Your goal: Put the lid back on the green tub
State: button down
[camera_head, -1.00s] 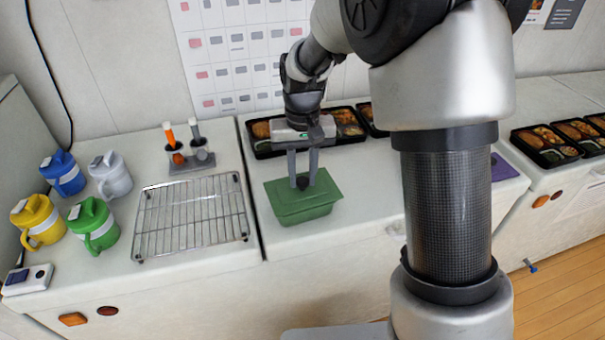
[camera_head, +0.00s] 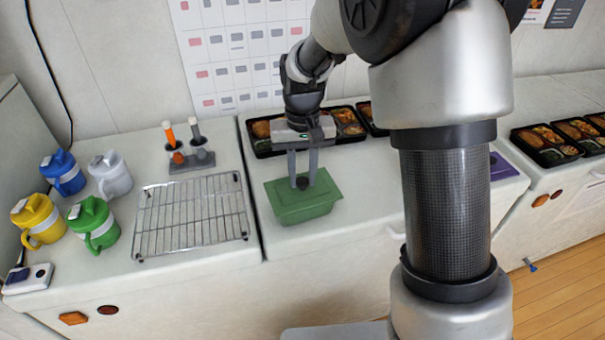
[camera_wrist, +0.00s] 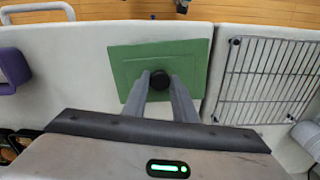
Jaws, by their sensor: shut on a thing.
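The green tub (camera_head: 303,212) stands on the white counter in the head view, right of the wire rack. Its green lid (camera_head: 325,190) lies over the top of the tub; whether it is fully seated cannot be told. The lid (camera_wrist: 130,65) also shows from above in the wrist view, with a dark round knob (camera_wrist: 160,80) at its middle. My gripper (camera_head: 303,183) points down over the lid, its two grey fingers shut on the knob. In the wrist view my gripper (camera_wrist: 160,82) covers part of the knob. The lid hides the inside of the tub.
A wire rack (camera_head: 190,218) lies left of the tub. Filled bento trays (camera_head: 262,148) sit behind it. Several coloured jugs (camera_head: 92,222) stand at the far left, and a small holder (camera_head: 192,162) stands behind the rack. A purple item (camera_head: 503,168) lies to the right.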

jog(key=c, duration=0.9)
grip_release()
jog(key=shift+r, duration=0.15)
jog(key=shift+r+p, duration=2.65)
jog(key=shift+r, duration=0.75)
grip_shut()
jog(key=shift+f, duration=0.3)
